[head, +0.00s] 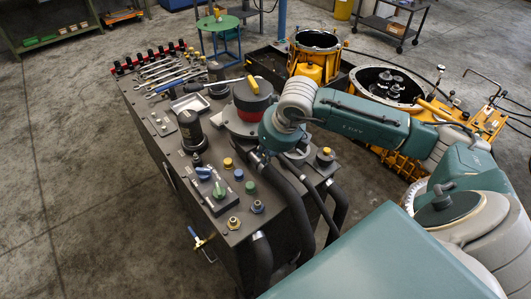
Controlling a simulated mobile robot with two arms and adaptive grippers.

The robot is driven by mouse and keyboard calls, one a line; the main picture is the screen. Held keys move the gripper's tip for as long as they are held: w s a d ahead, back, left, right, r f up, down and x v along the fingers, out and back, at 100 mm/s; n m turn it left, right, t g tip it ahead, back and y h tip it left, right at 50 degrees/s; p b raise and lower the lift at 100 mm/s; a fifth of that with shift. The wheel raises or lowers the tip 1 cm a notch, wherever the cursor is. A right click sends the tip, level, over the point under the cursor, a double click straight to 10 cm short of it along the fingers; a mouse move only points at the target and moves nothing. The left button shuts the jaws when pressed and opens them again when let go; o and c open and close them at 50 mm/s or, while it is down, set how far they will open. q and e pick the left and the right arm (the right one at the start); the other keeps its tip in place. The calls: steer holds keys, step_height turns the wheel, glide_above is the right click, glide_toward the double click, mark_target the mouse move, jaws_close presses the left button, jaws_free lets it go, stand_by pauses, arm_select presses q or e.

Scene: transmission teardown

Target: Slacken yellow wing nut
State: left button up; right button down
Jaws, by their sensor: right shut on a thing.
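My right gripper (263,156) reaches down over the dark bench top at its front right side, just below the round red-and-grey unit. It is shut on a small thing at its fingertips. The thing is mostly hidden by the fingers and wrist; its place fits the yellow wing nut, but I cannot make out its wings. My left gripper is not in view.
The red-and-grey unit (252,102) with a lever stands close behind the gripper. Blue knobs (219,189), a green button (250,187) and a black cylinder (190,128) crowd the bench top. Thick black hoses (290,205) hang at its front right. Wrenches (170,75) lie at the back.

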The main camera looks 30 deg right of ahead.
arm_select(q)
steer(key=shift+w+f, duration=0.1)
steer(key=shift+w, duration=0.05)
